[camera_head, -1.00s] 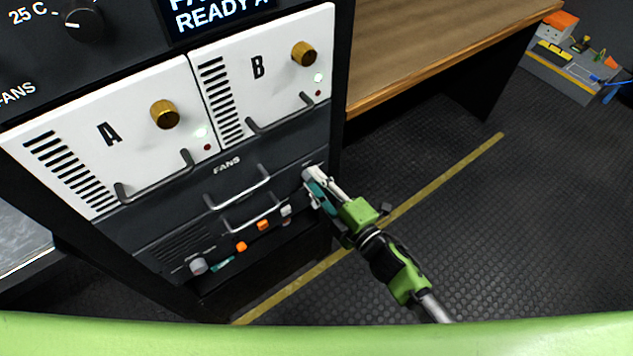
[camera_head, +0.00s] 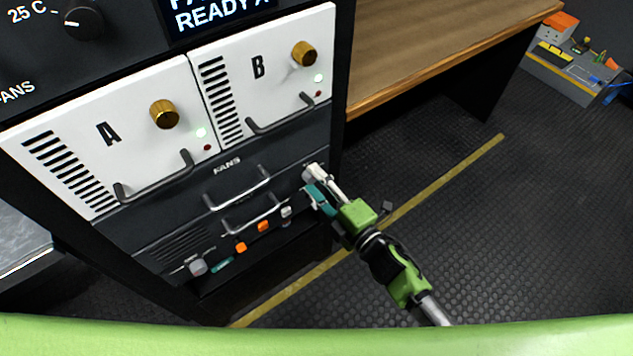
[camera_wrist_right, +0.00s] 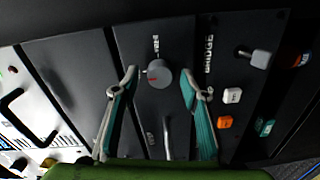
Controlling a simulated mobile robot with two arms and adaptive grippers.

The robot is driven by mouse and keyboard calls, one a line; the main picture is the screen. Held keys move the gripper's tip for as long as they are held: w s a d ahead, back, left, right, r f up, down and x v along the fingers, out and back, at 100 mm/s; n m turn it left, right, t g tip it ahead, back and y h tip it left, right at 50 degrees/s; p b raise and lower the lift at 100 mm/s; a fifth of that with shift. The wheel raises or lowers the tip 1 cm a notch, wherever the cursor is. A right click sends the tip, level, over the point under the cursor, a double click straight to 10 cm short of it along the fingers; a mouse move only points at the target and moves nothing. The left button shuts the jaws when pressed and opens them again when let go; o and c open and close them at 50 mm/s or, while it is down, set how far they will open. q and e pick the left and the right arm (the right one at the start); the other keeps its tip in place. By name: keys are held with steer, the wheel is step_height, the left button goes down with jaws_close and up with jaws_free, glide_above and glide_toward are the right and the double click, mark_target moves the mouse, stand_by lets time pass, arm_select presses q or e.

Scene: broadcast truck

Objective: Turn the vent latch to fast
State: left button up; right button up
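My right gripper (camera_head: 311,182) is at the right end of the dark lower panel in the head view. In the right wrist view its teal-backed fingers (camera_wrist_right: 160,78) are open, one on each side of a round grey knob (camera_wrist_right: 159,73) with a red mark. The fingers look apart from the knob; contact is hard to judge. In the head view the gripper hides this knob. A grey lever-like handle (camera_wrist_right: 260,58) stands to its right in the wrist view, beside a white label. The small lettering is unreadable, so I cannot tell which is the vent latch. My left gripper is not in view.
White fan modules A (camera_head: 105,155) and B (camera_head: 270,75) with brass knobs stand above the panel.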

steer(key=shift+s+d, duration=0.25)
steer(key=shift+s, duration=0.05)
steer(key=v, duration=1.1)
steer(key=shift+s, duration=0.1)
